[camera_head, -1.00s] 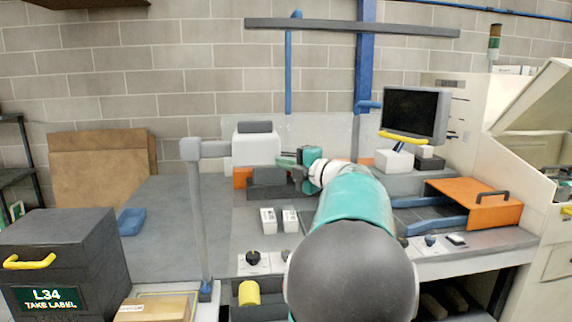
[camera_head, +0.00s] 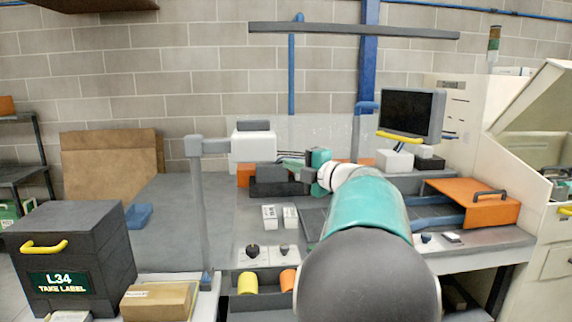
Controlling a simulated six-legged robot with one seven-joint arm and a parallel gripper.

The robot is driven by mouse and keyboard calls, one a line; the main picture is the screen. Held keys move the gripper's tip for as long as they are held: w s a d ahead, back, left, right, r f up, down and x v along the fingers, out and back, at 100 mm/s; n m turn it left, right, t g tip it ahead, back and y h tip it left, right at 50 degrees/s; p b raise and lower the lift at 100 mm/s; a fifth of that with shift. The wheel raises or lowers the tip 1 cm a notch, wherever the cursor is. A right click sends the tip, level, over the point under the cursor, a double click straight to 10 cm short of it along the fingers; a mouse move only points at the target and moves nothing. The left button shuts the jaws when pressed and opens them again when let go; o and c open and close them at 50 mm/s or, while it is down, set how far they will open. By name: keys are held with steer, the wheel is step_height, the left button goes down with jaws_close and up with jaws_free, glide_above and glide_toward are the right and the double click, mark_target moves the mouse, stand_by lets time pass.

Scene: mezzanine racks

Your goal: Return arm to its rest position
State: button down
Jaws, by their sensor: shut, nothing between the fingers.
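My arm reaches from the bottom middle of the head view out over the grey workbench (camera_head: 178,205). My gripper (camera_head: 290,164) is at its far end, pointing left, beside a dark grey block-shaped unit (camera_head: 277,182) below a white machine head (camera_head: 254,146). The fingers look small and thin, and they are shut with nothing held. Part of the bench and its front panel is hidden behind my arm.
A dark box labelled L34 (camera_head: 72,248) and a cardboard box (camera_head: 157,301) are at the lower left. A grey post (camera_head: 200,225) rises left of my arm. A monitor (camera_head: 411,113) and orange cover (camera_head: 472,204) stand right. The bench's left part is mostly clear.

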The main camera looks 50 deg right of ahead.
steer(key=shift+s, duration=3)
steer(key=w+a+r+m+t+h, duration=0.1)
steer(key=w+a+r+m+h, duration=0.25)
steer(key=w+m+h, duration=0.2)
steer(key=a+f+m+g+h, duration=0.3)
steer(key=a+m, duration=0.5)
steer(key=s+a+f+m+g+y, duration=0.1)
steer(key=s+a+f, duration=0.4)
steer(key=a, duration=0.5)
steer(key=s+a+f+m+g+y, duration=0.2)
steer(key=s+a+f+g+y, duration=0.2)
steer(key=a+f, duration=0.5)
steer(key=s+a+f+m+g+y, duration=0.1)
steer(key=s+a+f+g+y, duration=0.2)
steer(key=a, duration=0.8)
steer(key=s+f+g, duration=0.2)
steer(key=s+f, duration=0.2)
steer(key=f, duration=0.1)
steer(key=shift+s+a+m, duration=0.15)
steer(key=shift+s+m, duration=0.15)
steer(key=shift+m, duration=0.05)
